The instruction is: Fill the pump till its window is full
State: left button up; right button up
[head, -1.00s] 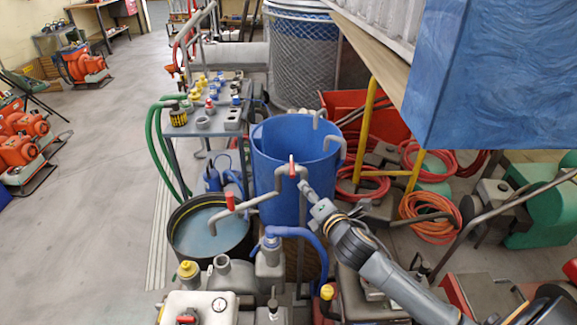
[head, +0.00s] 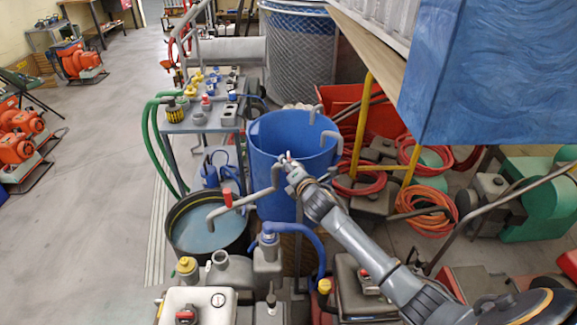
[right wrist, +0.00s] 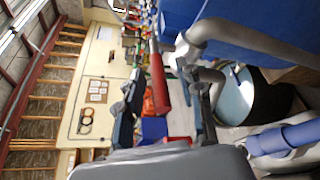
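My right gripper (head: 288,165) is at the pipe's upper bend and mostly covers a second red lever there. In the right wrist view, the fingers of my right gripper (right wrist: 165,110) stand apart with a red lever (right wrist: 158,80) between them. My left gripper is out of view.
A blue hose (head: 310,243) arches beside the pump. A white tank (head: 200,304) stands in front, with a yellow cap (head: 187,265) behind it. A small table (head: 206,124) with fittings is behind the tub. Red hose coils (head: 358,185) lie right of the barrel.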

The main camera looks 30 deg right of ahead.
jog(key=shift+w, duration=0.2)
grip_shut()
dwell(0.3)
